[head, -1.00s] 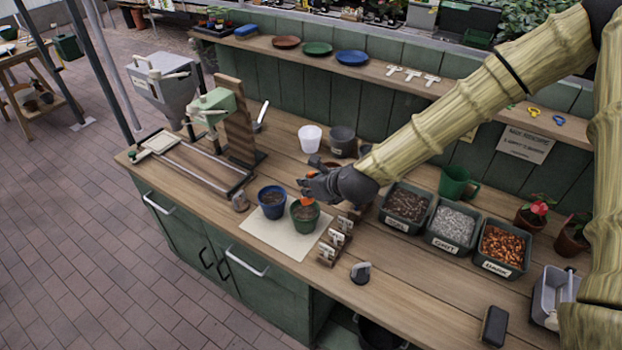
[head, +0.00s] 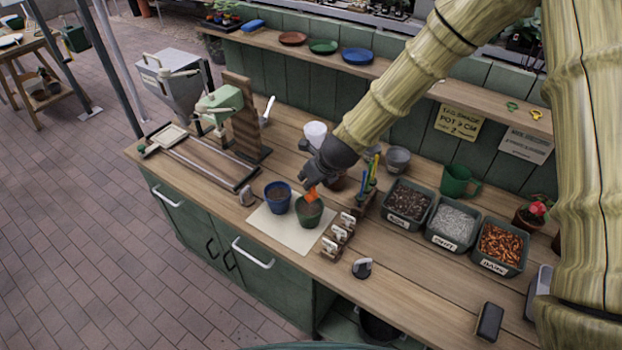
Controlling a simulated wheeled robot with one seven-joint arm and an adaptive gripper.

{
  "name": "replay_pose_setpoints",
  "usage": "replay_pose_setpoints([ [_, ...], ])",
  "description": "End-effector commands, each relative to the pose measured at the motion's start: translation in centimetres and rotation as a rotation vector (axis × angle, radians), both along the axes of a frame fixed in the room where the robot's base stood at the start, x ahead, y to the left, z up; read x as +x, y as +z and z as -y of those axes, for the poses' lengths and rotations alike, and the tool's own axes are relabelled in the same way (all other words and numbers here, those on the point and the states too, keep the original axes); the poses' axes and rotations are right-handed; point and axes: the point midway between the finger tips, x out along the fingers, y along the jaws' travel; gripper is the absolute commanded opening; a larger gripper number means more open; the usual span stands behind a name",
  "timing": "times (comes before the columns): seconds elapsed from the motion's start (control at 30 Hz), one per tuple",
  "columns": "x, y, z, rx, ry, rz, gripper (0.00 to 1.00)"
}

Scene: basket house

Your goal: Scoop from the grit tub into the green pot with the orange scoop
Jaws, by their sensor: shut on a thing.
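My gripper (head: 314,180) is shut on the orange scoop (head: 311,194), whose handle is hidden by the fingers. The scoop points down at the rim of the green pot (head: 309,214); I cannot tell whether its tip touches the pot or what it carries. The green pot stands upright on a pale mat, with dark brown fill showing inside. The grit tub (head: 432,238) is the middle of three dark tubs to the right, full of pale grey grit (head: 456,222).
A blue pot (head: 278,198) stands close left of the green pot. A wooden label rack (head: 337,241) is close on its right. A dark tub (head: 407,203) and a bark tub (head: 500,246) flank the grit.

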Motion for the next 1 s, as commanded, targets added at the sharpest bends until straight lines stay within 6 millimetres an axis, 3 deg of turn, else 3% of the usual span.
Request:
replay_pose_setpoints([
  [1.0, 0.91, 0.18, -0.55, -0.073, -0.002, -0.116, 0.00],
])
